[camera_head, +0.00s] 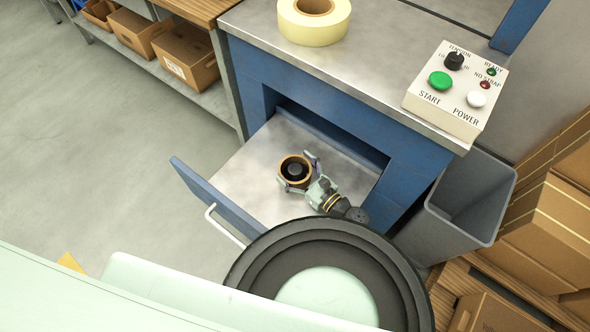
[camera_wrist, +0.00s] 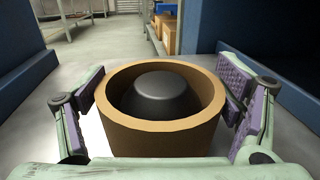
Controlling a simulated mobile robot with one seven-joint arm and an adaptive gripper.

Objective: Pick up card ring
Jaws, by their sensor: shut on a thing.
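The card ring (camera_head: 295,168) is a short tan cardboard ring with a dark inside, in the open drawer of the blue bench. It also shows large in the wrist view (camera_wrist: 160,130), upright, with a dark rounded thing (camera_wrist: 163,93) inside it. My gripper (camera_head: 300,175) reaches in from the lower right, with its fingers around the ring. In the wrist view, the purple finger pads (camera_wrist: 163,100) press on the ring's left and right sides. My gripper is shut on the ring. The ring's underside is hidden, so I cannot tell whether it touches the drawer floor.
The drawer (camera_head: 240,185) has a blue front with a pale handle. On the bench top are a cream tape roll (camera_head: 314,32) and a control box (camera_head: 456,88) with a green button. A grey bin (camera_head: 470,190) stands at the right, beside stacked cartons (camera_head: 560,215). Open floor lies left.

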